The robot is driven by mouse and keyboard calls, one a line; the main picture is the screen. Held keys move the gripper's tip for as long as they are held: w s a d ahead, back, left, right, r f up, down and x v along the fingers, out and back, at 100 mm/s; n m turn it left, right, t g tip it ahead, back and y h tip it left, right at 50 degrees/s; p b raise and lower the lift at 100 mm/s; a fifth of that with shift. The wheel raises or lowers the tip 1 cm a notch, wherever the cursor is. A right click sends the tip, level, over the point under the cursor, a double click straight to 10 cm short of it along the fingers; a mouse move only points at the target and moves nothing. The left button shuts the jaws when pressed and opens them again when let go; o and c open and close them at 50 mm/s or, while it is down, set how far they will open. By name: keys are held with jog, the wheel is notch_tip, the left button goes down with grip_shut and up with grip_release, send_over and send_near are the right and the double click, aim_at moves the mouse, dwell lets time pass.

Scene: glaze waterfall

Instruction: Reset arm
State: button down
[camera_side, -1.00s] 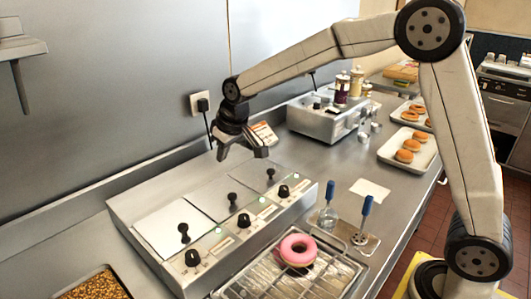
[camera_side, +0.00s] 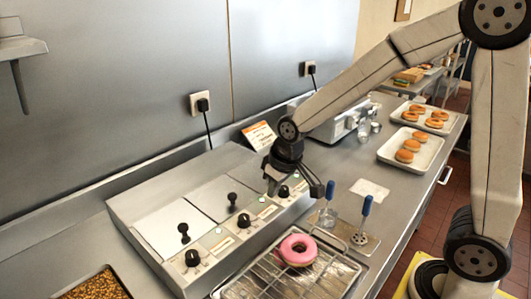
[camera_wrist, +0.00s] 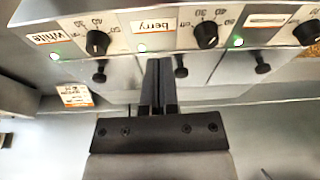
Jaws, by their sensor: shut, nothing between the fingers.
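My gripper (camera_side: 273,186) hangs over the right end of the steel glaze warmer (camera_side: 140,208) in the side view, with its fingers pointing down. In the wrist view my gripper (camera_wrist: 158,68) shows its two fingers together with nothing between them. Beyond the fingertips are the warmer's lids with black knobs and its dials, with labels reading "white" and "berry". In the side view my gripper hides part of the right-hand lid. I cannot tell the exact gap between the fingertips and the warmer.
A pink-glazed donut (camera_side: 297,250) lies on a wire rack (camera_side: 262,280) in front of the warmer. Two blue-handled tools (camera_side: 366,206) stand right of it. Donut trays (camera_side: 428,160) sit farther back. A sprinkle tray (camera_side: 98,287) is at lower left. Counter right of the warmer is partly free.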

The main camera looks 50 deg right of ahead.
jog(key=shift+m+g, duration=0.3)
jog(key=shift+m, duration=0.1)
jog(key=s+f, duration=0.1)
jog(key=s, duration=0.2)
jog(key=s+d+f, duration=0.1)
jog(key=s+f, duration=0.1)
jog(key=s, duration=0.2)
jog(key=s+f, duration=0.1)
jog(key=s, duration=0.3)
jog(key=shift+d+f, duration=0.15)
jog(key=shift+d, duration=0.2)
